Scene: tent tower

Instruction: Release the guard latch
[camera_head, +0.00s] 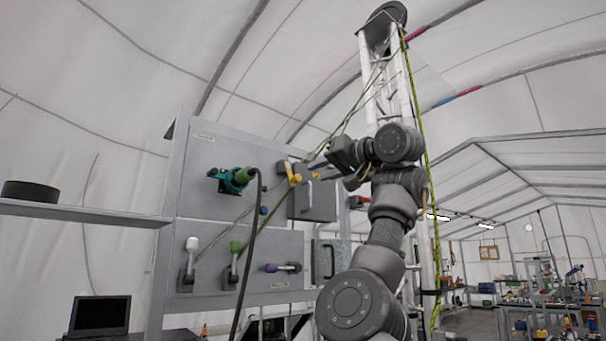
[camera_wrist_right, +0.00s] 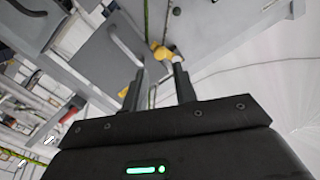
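A yellow lever (camera_head: 293,174), which looks like the guard latch, is mounted on the upper grey panel beside a small grey guard door (camera_head: 318,203). In the right wrist view the yellow lever (camera_wrist_right: 162,51) lies just beyond the fingertips, with a pale round end at its right. My right gripper (camera_head: 316,169) reaches in from the right in front of the panel. In the wrist view my right gripper (camera_wrist_right: 158,76) has its two fingers apart with nothing between them. A gap seems to remain between the fingertips and the lever. My left gripper is not in view.
A teal connector (camera_head: 231,179) with a black hanging cable is left of the latch. White (camera_head: 191,257), green (camera_head: 234,259) and purple-tipped (camera_head: 281,267) levers sit on the lower panel. A green-yellow rope (camera_head: 413,105) runs down the white mast. A shelf (camera_head: 90,213) extends left.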

